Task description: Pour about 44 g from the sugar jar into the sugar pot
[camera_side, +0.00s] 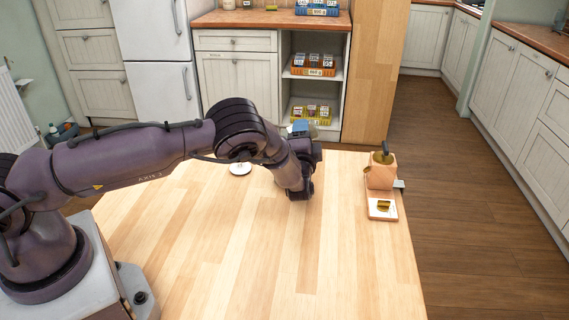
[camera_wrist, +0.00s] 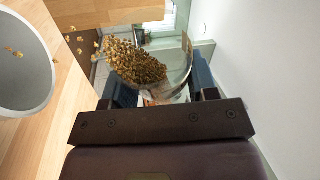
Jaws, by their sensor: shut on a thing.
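My gripper (camera_wrist: 160,92) is shut on a clear sugar jar (camera_wrist: 182,80), which holds many golden-brown pieces. The jar is tilted in the wrist view, with the pieces heaped toward its left side. Several loose pieces (camera_wrist: 75,40) lie or fall between the jar and a round grey vessel with a pale rim (camera_wrist: 50,62) at the left edge, probably the sugar pot. I cannot tell whether these pieces are in the air. In the side view my gripper (camera_side: 300,128) points away behind my wrist, and the jar is mostly hidden there.
A white round object (camera_side: 240,168) is on the table left of my wrist. The front of the wooden table (camera_side: 290,260) is clear. Shelves and cabinets stand behind.

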